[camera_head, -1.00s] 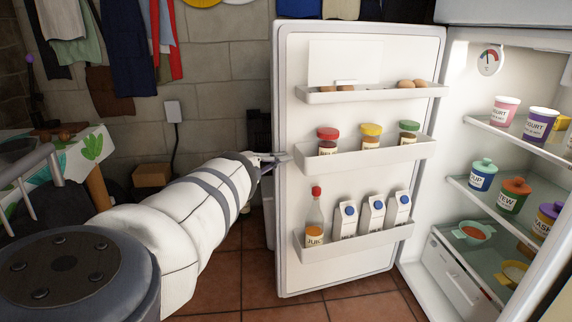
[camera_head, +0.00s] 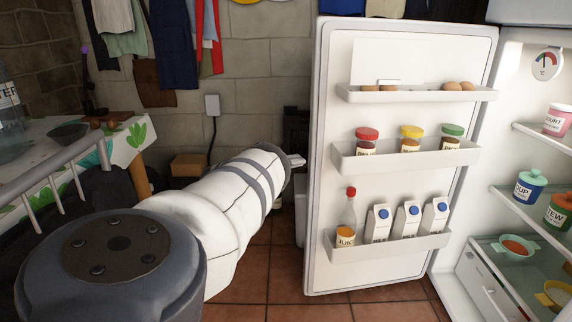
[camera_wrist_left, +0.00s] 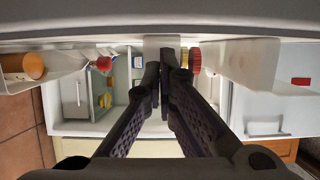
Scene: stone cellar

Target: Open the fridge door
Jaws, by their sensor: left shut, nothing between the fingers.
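The fridge door (camera_head: 326,125) stands wide open in the head view, its inner side with bins facing me. The open fridge interior (camera_head: 515,90) shows at the right. My left gripper (camera_head: 298,160) is at the door's free left edge, partly hidden behind my own wrist; I cannot tell whether it touches. In the left wrist view the two dark fingers (camera_wrist_left: 164,75) are together with nothing between them, below a pale grey band across the top. The door's outer side and handle are hidden in the head view. My right gripper is not in view.
The door bins hold eggs (camera_head: 452,86), three jars (camera_head: 410,139), a juice bottle (camera_head: 348,214) and three cartons (camera_head: 407,219). A table (camera_head: 125,150) with a bowl (camera_head: 68,132) stands at the left. A cardboard box (camera_head: 188,165) is by the wall. Tiled floor is clear before the door.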

